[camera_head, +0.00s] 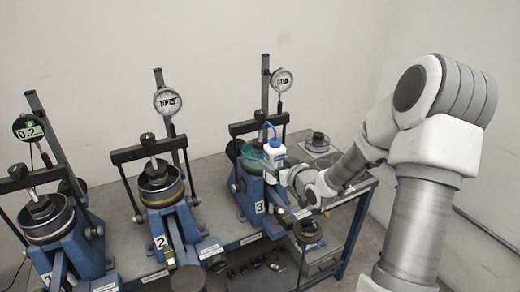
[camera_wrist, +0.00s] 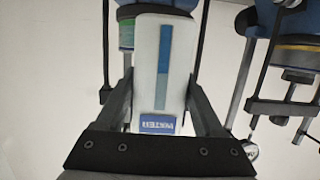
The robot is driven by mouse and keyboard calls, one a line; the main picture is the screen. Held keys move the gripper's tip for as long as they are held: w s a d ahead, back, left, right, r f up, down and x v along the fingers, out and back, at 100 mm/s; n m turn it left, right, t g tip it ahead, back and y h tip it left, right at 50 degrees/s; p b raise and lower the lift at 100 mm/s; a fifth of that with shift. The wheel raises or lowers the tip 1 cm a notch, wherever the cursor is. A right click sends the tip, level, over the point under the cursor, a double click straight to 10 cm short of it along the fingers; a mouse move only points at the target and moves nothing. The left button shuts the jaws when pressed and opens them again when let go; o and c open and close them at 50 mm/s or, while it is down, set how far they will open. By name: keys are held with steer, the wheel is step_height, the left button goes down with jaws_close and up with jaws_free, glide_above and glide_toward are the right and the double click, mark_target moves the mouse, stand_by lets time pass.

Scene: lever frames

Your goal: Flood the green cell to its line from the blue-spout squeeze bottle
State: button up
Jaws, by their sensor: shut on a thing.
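The white squeeze bottle (camera_head: 274,153) with a thin blue spout (camera_head: 266,128) is held at stand 3, looking roughly upright in the head view. The spout bends left over the green cell (camera_head: 252,160), whose right side the bottle partly hides. My gripper (camera_head: 287,174) is shut on the bottle. In the wrist view the bottle (camera_wrist: 147,75) fills the space between both fingers (camera_wrist: 160,100), with a two-tone blue strip and an upside-down label reading WATER. The green cell shows as a sliver at its left (camera_wrist: 126,34). The cell's line and water level cannot be made out.
A dial gauge (camera_head: 283,80) and black crossbar (camera_head: 243,127) rise above stand 3. Stand 2 has a yellow-banded cell (camera_head: 161,187); stand 1 is at far left (camera_head: 45,216). A dark round piece (camera_head: 318,140) sits on the table right of the bottle.

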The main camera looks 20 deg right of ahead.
mark_target(280, 150)
steer(key=shift+r, duration=0.15)
steer(key=shift+r+p, duration=1.65)
steer(key=shift+r, duration=0.8)
